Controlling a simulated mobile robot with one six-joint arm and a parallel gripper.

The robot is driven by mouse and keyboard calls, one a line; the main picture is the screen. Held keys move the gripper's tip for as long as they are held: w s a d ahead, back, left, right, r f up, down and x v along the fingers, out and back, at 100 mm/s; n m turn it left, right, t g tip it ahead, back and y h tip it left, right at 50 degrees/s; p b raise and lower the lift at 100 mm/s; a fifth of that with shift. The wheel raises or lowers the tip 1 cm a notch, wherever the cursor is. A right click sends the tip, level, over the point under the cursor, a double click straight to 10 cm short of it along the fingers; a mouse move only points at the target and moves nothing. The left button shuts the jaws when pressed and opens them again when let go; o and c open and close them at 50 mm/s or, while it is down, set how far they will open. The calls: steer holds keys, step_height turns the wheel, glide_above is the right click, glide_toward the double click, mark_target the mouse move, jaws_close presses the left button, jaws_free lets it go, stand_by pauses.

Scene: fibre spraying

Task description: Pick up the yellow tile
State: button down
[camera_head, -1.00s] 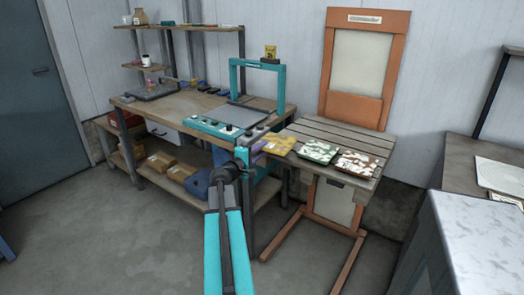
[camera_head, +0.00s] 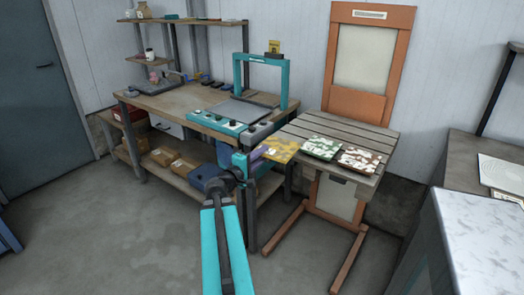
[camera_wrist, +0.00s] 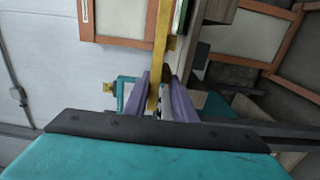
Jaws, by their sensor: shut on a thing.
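The yellow tile (camera_head: 281,148) is at the left end of the slatted wooden shelf in the head view, with white marks on its face. My gripper (camera_head: 257,153) has purple fingers and is shut on the tile's left edge. In the wrist view the tile (camera_wrist: 160,50) shows edge-on as a narrow yellow strip between the two purple fingers (camera_wrist: 165,98). I cannot tell whether the tile still touches the shelf.
A green-and-white tile (camera_head: 321,148) and a brown-and-white tile (camera_head: 359,160) lie to the right on the slatted shelf (camera_head: 345,132). A workbench (camera_head: 165,101) with a teal frame (camera_head: 285,82) stands left. A marble-topped unit (camera_head: 478,235) is at right.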

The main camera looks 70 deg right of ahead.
mark_target(264, 155)
steer(key=p, duration=0.2)
steer(key=a+p, duration=0.1)
steer(key=p, duration=0.1)
steer(key=shift+s+a+r, duration=0.15)
steer(key=shift+a+r, duration=0.1)
steer(key=shift+r, duration=0.1)
steer(key=shift+p, duration=0.5)
steer(key=a+p, duration=0.1)
steer(key=p, duration=0.5)
steer(key=shift+s+a+r, duration=0.1)
steer(key=p, duration=0.3)
steer(key=shift+s+a+p, duration=0.1)
steer(key=shift+a+p, duration=0.2)
steer(key=shift+a, duration=0.05)
steer(key=shift+s+a+p, duration=0.1)
steer(key=shift+a+p, duration=0.15)
steer(key=shift+p, duration=0.55)
